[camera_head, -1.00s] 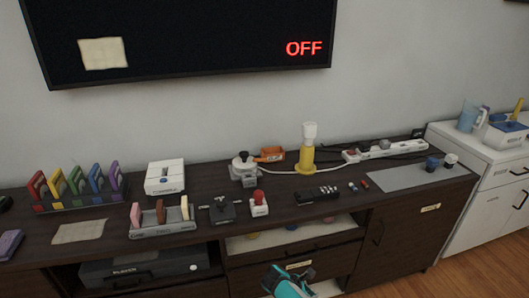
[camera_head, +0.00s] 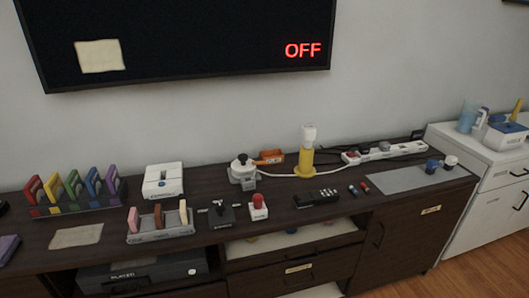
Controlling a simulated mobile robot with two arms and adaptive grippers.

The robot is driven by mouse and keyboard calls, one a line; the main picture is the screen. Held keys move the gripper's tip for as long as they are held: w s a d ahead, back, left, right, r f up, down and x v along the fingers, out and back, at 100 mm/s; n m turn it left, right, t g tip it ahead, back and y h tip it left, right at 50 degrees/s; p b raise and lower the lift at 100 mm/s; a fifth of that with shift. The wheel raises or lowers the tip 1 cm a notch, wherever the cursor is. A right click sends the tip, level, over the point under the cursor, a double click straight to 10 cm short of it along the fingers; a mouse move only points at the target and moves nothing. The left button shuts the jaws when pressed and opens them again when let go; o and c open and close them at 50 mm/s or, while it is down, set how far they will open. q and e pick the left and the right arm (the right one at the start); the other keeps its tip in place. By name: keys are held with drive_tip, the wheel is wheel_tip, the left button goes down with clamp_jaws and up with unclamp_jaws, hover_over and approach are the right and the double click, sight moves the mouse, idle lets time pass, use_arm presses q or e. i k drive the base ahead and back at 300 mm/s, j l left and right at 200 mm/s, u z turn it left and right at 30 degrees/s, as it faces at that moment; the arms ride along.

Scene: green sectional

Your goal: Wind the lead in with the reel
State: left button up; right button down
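A white device with a black knob on top, which looks like the reel (camera_head: 243,172), stands on the dark sideboard, left of the yellow lamp (camera_head: 307,154). A pale lead (camera_head: 278,175) lies on the top between the reel and the lamp's base and runs on to the right. A white power strip (camera_head: 385,151) lies at the back right with dark cords by it. Whether the lead ends at the strip is too small to tell. Neither of my grippers is in view.
A red-topped button (camera_head: 258,207), a black lever box (camera_head: 217,214) and a black remote-like block (camera_head: 316,198) lie in front. A grey mat (camera_head: 404,179) lies at right. An open drawer (camera_head: 295,240) sits below the top.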

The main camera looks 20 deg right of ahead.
sight(243, 165)
drive_tip(key=i+l+z, duration=0.25)
drive_tip(key=i, duration=0.7)
drive_tip(key=j, duration=0.15)
